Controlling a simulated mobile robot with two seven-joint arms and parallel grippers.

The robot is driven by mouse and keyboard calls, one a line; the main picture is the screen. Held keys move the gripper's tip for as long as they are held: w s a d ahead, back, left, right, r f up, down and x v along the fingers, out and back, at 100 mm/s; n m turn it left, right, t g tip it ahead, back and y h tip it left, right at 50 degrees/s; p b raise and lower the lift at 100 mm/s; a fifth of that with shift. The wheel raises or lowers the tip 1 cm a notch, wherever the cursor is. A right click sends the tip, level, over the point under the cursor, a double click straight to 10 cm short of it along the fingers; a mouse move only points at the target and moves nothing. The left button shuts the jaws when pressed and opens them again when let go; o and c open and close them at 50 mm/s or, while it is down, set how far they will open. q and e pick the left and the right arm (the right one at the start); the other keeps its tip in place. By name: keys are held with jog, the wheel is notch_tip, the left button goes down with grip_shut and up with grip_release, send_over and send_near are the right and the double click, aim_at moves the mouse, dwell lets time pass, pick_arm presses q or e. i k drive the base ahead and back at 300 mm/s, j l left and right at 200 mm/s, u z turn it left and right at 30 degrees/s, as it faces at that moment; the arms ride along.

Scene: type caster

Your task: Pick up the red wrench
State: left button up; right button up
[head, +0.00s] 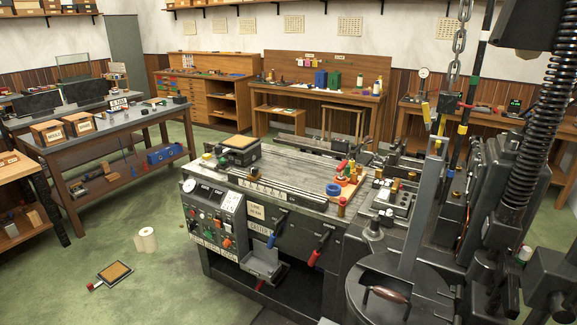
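I cannot clearly make out a red wrench. A red-handled lever or tool (318,250) slants on the front of the type-casting machine (282,190); I cannot tell if it is a wrench. Small red pieces (342,166) also stand on an orange block (350,183) on the machine's top. Neither of my grippers shows in the head view.
A blue-handled lever (277,232) slants left of the red one. A paper roll (146,240) and a framed pad (114,273) lie on the green floor. A long bench (75,143) stands left. The floor in front of the machine is largely clear.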

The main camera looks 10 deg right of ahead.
aim_at(340, 168)
jog(key=i+j+u, duration=0.25)
jog(key=u, duration=0.15)
jog(key=i+j+u, duration=0.55)
jog(key=u, duration=0.2)
jog(key=i+z, duration=0.3)
jog(key=i, duration=0.15)
jog(key=i+j+z, duration=0.25)
jog(key=i, duration=0.15)
jog(key=i+j+z, duration=0.15)
jog(key=i+z, duration=0.35)
jog(key=z, duration=0.2)
jog(key=i+z, duration=0.2)
jog(key=z, duration=0.25)
jog(key=i+z, duration=0.2)
jog(key=z, duration=0.2)
jog(key=i+j+z, duration=0.15)
jog(key=z, duration=0.25)
